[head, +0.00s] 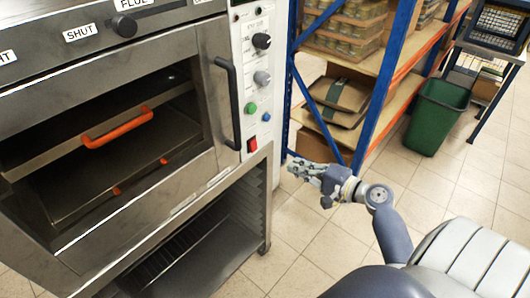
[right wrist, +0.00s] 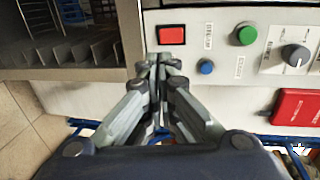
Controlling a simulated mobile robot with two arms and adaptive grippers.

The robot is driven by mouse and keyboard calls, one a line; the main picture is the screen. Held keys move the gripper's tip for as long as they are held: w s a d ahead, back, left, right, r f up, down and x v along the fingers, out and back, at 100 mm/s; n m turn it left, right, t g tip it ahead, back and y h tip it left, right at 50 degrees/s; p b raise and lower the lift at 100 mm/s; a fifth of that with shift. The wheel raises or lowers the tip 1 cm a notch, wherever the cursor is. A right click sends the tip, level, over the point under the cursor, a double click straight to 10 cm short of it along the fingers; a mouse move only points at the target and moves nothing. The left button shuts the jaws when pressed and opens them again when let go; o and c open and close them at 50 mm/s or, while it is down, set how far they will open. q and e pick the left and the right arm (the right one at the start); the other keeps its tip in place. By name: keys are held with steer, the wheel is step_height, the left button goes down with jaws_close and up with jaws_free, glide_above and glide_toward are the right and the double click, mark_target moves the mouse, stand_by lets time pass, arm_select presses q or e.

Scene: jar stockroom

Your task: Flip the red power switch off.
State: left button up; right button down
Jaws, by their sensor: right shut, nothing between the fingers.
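The red power switch (head: 252,144) is a small red rocker in a dark frame, low on the oven's pale control panel (head: 257,98). In the right wrist view the switch (right wrist: 171,34) lies just beyond my fingertips, slightly to the right. I cannot tell which way its rocker is set. My right gripper (head: 304,168) is shut and empty, in front of the panel and to the right of and below the switch in the head view. Its closed fingertips (right wrist: 157,64) point toward the switch, apparently apart from it. My left gripper is not in view.
Near the switch are a blue button (right wrist: 206,67), a green button (right wrist: 246,34) and a grey knob (right wrist: 295,57). A red lettered box (right wrist: 298,107) sits at the right. The oven door handle (head: 229,103) stands left of the panel. A blue-framed shelf (head: 370,85) and green bin (head: 436,115) stand right.

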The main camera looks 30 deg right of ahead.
steer(key=p, duration=0.3)
glide_toward(257, 149)
steer(key=w+f, duration=0.1)
steer(key=w, duration=0.4)
steer(key=shift+w+a+f, duration=0.45)
steer(key=shift+w+a, duration=0.25)
steer(key=shift+w, duration=0.15)
steer(key=b, duration=0.4)
steer(key=shift+w+f+t, duration=0.15)
steer(key=shift+w+t, duration=0.2)
steer(key=shift+t, duration=0.05)
steer(key=shift+a, duration=0.1)
